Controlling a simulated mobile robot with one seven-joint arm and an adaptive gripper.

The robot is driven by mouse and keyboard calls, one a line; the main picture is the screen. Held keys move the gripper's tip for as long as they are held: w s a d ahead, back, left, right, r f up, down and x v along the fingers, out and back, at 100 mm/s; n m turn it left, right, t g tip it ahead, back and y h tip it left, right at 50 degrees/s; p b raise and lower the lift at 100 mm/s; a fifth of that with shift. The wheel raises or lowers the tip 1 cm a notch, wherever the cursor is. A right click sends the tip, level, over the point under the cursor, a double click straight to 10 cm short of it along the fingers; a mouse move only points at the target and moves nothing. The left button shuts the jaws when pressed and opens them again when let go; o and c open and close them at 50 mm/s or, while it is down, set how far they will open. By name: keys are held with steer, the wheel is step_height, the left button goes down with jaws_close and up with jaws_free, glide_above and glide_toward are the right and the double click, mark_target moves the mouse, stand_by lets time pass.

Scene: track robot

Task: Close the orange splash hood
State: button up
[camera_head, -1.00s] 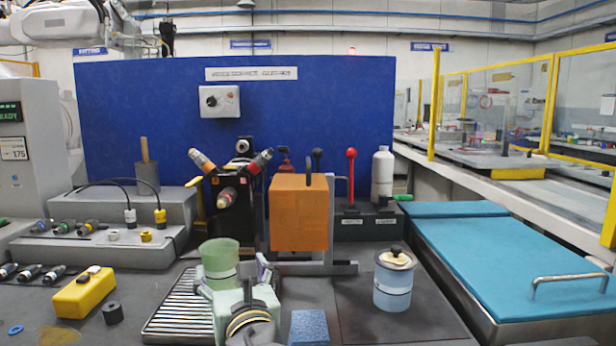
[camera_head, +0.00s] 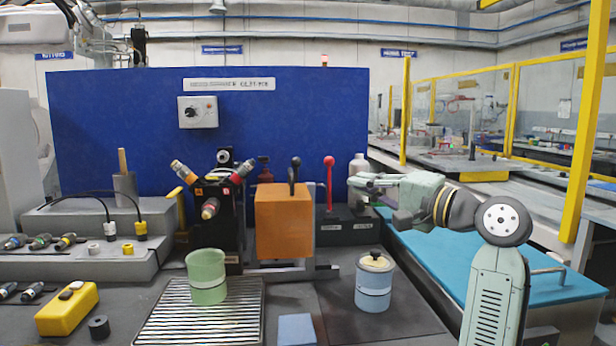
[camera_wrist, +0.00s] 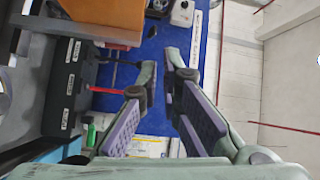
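The orange splash hood (camera_head: 284,222) is a boxy cover at the middle of the bench, in front of the blue panel. A dark lever with a round knob (camera_head: 294,172) rises at its top. In the wrist view the hood (camera_wrist: 104,18) is cut off at the upper left edge. My gripper (camera_head: 362,186) is raised to the right of the hood, apart from it, and points left. In the wrist view my gripper (camera_wrist: 160,66) has its two fingers apart with nothing between them.
A lidded blue-white jar (camera_head: 373,287) sits at front right. A green cup (camera_head: 206,277) stands on a rack (camera_head: 160,325) at front left.

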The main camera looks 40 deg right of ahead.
steer(key=shift+s+d+f+m+t+y, duration=0.15)
steer(key=shift+s+d+f+m+y, duration=0.15)
steer(key=shift+f+m+y, duration=0.25)
steer(key=shift+s+d+f+m+t+y, duration=0.15)
steer(key=shift+s+d+f+m+y, duration=0.2)
steer(key=shift+m, duration=0.3)
jaws_close()
steer(key=a+p+x, duration=0.3)
steer(key=x, duration=0.9)
steer(key=shift+r+p, duration=0.2)
steer(key=shift+p, duration=0.15)
steer(key=shift+a, duration=0.1)
steer(key=w+a+p, duration=0.2)
steer(key=w+a, duration=0.6)
steer(key=a, duration=0.6)
steer(key=shift+w, duration=0.35)
steer(key=shift+a, duration=0.1)
